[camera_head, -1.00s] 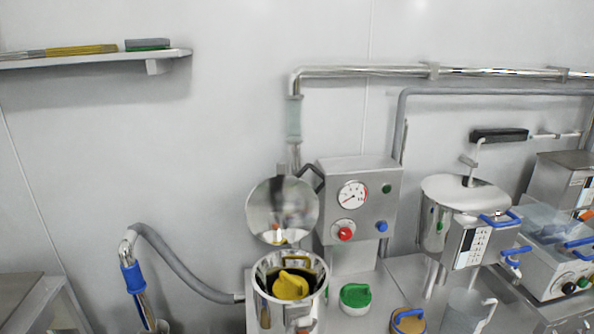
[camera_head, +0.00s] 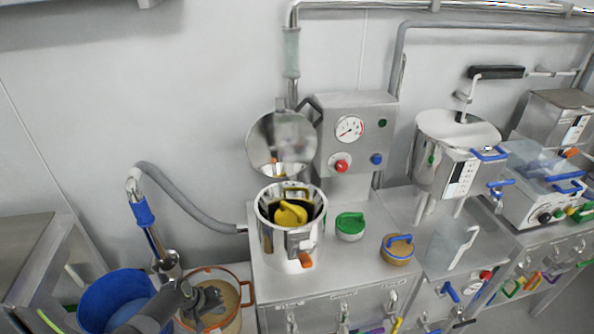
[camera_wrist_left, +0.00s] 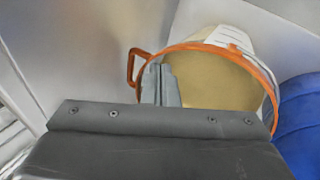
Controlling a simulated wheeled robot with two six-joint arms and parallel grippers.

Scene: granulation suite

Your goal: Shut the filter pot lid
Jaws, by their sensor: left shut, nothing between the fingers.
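The filter pot (camera_head: 266,238) is a shiny metal pot on the steel bench, with a yellow-handled piece (camera_head: 291,213) inside it. Its round mirror-like lid (camera_head: 281,140) stands open, raised upright behind the pot. An orange-tipped latch (camera_head: 306,259) hangs at the pot's front. My left gripper (camera_head: 209,300) is shut and empty, low and to the left of the filter pot, over an orange-rimmed tub (camera_head: 240,283). In the left wrist view, its fingers (camera_wrist_left: 161,85) show against the tub's tan contents. My right gripper is not in view.
A blue bucket (camera_head: 106,292) stands left of the tub. A grey hose with a blue grip (camera_head: 144,213) is beside the pot. Right of the pot are a green-topped cap (camera_head: 350,224), a tan blue-handled lid (camera_head: 397,249) and a gauge box (camera_head: 358,135). The wall above the tub is clear.

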